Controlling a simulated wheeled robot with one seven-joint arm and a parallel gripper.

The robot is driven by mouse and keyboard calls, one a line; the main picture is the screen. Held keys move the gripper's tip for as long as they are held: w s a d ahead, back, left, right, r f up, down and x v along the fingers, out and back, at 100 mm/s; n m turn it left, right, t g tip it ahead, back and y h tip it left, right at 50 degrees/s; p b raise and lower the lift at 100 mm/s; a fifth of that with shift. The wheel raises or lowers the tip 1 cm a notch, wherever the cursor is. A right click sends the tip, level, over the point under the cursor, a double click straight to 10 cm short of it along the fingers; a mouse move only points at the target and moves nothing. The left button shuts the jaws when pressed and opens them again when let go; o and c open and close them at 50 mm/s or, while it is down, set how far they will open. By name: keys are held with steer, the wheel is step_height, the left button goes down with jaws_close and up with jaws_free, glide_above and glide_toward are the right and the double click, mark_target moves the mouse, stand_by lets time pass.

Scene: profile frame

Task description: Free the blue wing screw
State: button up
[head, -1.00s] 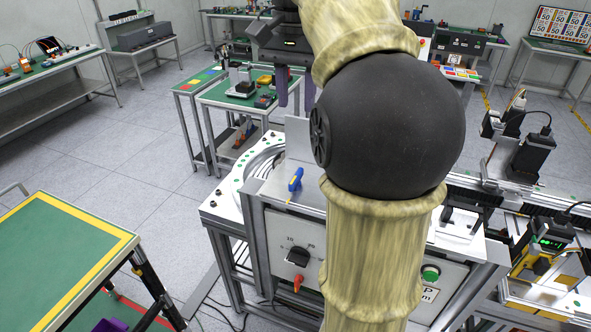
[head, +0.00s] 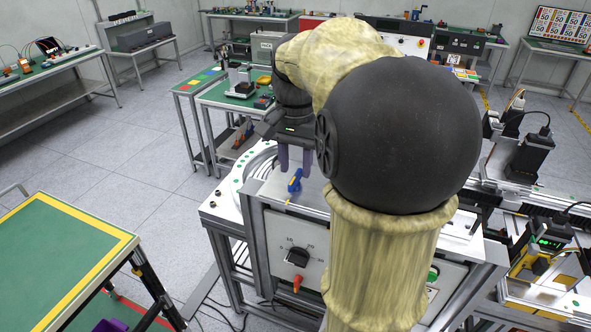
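The blue wing screw (head: 295,181) stands on the light metal top of the machine, near its front edge, with a yellow part at its foot. My gripper (head: 295,173) points down just above or behind it. Its two purple fingers are apart, one to each side of the screw's upper end in the picture, with nothing seen between them. I cannot tell from this view whether the fingers touch the screw. My own arm hides much of the machine top to the right.
Below, the machine's front panel carries a black dial (head: 297,257) and a red knob (head: 297,283). A white round feeder (head: 238,183) lies left of the screw. A green-topped table (head: 60,255) stands at front left, with open floor between.

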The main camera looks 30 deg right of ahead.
mark_target(295, 183)
steer(key=shift+f, duration=1.3)
jaws_close()
